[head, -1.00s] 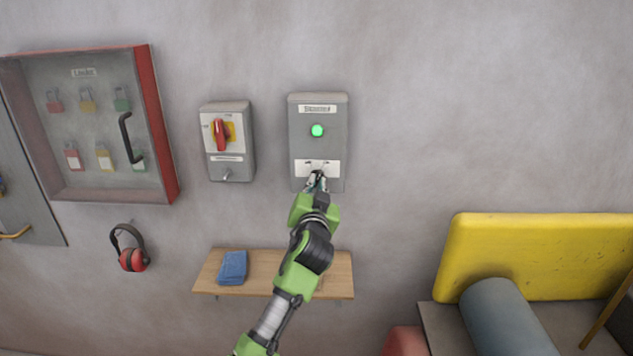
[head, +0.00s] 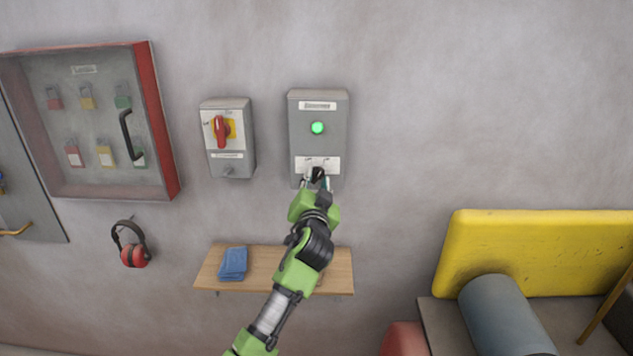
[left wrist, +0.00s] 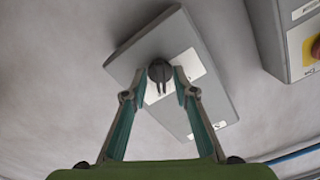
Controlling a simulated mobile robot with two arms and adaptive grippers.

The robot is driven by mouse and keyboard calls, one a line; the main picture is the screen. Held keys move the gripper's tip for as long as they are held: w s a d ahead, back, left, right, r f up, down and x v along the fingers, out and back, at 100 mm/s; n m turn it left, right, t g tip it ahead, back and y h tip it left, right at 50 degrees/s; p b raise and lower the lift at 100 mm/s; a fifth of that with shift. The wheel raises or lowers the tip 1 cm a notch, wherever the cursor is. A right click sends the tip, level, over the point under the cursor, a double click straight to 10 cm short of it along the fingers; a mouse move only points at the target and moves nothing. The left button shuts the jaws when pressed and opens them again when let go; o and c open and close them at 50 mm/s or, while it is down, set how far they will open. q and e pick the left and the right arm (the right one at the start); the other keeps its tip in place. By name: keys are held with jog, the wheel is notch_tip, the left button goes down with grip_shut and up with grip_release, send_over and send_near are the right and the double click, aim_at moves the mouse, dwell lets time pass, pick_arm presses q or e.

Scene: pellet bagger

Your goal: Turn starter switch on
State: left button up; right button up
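The starter switch is a black rotary knob (head: 317,174) on a white label plate low on a grey wall box (head: 333,140). A green lamp (head: 317,128) on the box is lit. My left gripper (head: 316,184) is at the knob, its fingers spread. In the left wrist view the knob (left wrist: 160,71) sits between the two teal-lined fingertips of the left gripper (left wrist: 159,86), with a narrow gap seeming to show on each side. The knob's grip looks tilted in the head view; its label marks are too small to read. My right gripper is out of view.
A second grey box with a red rotary handle (head: 221,131) is just left. A padlock cabinet (head: 165,120) and earmuffs (head: 133,256) are farther left. A wooden shelf (head: 325,270) with a blue cloth (head: 232,264) juts out below. The wall to the right is bare.

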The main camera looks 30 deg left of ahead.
pick_arm(q)
jog(key=v, duration=1.2)
jog(key=shift+a, duration=0.1)
